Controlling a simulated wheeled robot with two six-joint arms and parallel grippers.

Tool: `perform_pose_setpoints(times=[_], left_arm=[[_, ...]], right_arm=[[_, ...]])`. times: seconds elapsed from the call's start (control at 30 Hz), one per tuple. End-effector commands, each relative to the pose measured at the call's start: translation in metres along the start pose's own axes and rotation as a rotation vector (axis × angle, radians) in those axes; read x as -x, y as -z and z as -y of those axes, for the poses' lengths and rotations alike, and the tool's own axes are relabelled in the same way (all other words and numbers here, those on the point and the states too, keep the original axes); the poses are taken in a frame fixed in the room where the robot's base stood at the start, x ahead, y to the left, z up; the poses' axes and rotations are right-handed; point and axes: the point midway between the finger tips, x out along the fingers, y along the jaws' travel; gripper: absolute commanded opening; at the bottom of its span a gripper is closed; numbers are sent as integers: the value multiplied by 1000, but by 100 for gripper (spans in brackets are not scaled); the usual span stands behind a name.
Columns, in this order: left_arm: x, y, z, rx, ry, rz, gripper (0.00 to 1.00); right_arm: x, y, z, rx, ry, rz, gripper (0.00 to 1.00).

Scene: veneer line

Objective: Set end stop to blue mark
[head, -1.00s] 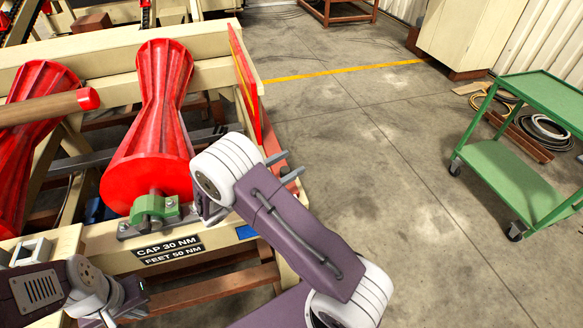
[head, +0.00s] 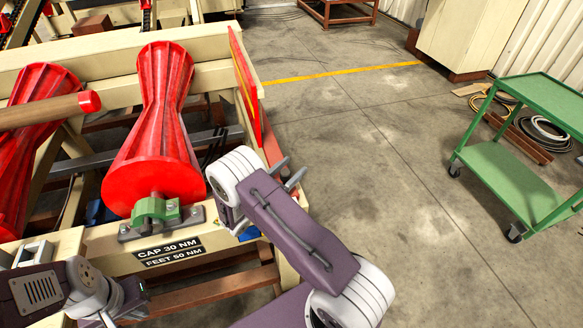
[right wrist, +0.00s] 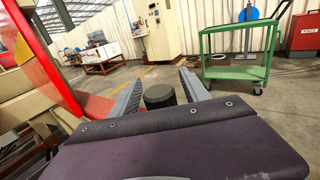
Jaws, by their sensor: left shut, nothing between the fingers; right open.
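A tall red plate with a yellow edge, which looks like the end stop, stands at the right end of the cream frame (head: 243,85). It also shows at the left of the right wrist view (right wrist: 52,62). My right gripper (head: 287,172) is open by the plate's lower end. A dark round knob (right wrist: 159,96) shows between its fingers, not gripped; whether it belongs to the stop I cannot tell. A blue mark (head: 249,235) on the front rail is partly hidden by my right wrist. My left gripper (head: 108,318) is shut and empty at the lower left.
Red fluted rollers (head: 155,130) lie across the frame, with a wooden log (head: 45,109) on the left. A label plate (head: 170,251) is on the front rail. A green trolley (head: 515,165) stands at right. The concrete floor between is clear.

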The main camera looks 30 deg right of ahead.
Motion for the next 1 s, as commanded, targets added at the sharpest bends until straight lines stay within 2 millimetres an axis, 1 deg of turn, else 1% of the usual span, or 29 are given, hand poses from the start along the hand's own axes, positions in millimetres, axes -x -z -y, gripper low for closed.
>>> perform_pose_setpoints(times=[0.2,0.27,0.3,0.4,1.0], left_arm=[[0,0,0,0,0,0,0],[0,0,0,0,0,0,0],[0,0,0,0,0,0,0],[0,0,0,0,0,0,0],[0,0,0,0,0,0,0]], right_arm=[[-1,0,0,0,0,0,54],[-1,0,0,0,0,0,37],[0,0,0,0,0,0,26],[0,0,0,0,0,0,0],[0,0,0,0,0,0,0]])
